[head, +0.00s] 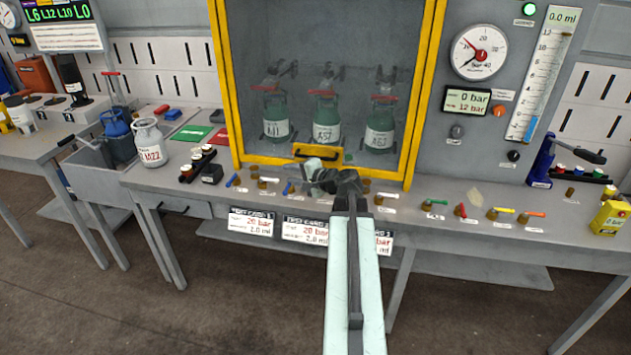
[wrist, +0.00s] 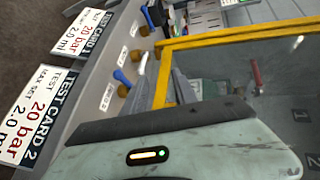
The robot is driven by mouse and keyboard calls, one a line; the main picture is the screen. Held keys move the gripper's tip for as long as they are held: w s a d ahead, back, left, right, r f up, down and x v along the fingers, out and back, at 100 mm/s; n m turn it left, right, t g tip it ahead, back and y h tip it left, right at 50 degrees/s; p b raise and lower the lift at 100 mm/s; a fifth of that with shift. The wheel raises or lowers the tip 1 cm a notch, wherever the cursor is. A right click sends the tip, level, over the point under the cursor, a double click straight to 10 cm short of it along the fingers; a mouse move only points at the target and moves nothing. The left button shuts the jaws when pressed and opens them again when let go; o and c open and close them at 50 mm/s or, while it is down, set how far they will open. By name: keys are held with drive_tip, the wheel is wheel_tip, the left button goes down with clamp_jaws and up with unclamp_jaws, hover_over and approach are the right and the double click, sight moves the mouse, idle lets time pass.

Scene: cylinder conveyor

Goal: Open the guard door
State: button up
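The guard door (head: 227,85) is a clear pane in a yellow frame and looks shut in the head view. Its yellow handle (head: 318,154) is at the bottom middle. Several green cylinders, such as the middle one (head: 326,118), stand behind the pane. My gripper (head: 316,171) is just below and in front of the handle, overlapping it in the picture. I cannot tell whether they touch. Its fingers are too small and dark to read.
Small coloured-handled valves, such as a green one (head: 433,203), line the bench in front of the door. A white-and-grey cylinder (head: 149,143) stands to the left. A pressure gauge (head: 480,52) is on the right panel. Test cards (head: 251,222) hang on the bench front.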

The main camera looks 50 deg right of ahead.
drive_tip(key=s+d+m+h, duration=0.1)
drive_tip(key=s+d, duration=0.1)
drive_tip(key=d, duration=0.1)
drive_tip(key=s+d+m+t+h+b, duration=0.1)
drive_tip(key=s+d+m, duration=0.1)
drive_tip(key=d, duration=0.2)
drive_tip(key=s+d+r+m+h, duration=0.1)
drive_tip(key=s+d, duration=0.1)
drive_tip(key=d, duration=0.2)
drive_tip(key=shift+s+m+t+h, duration=0.15)
drive_tip(key=shift+m+t+h, duration=0.15)
drive_tip(key=b+x, duration=0.1)
drive_tip(key=x, duration=0.7)
drive_tip(key=shift+a, duration=0.1)
clamp_jaws()
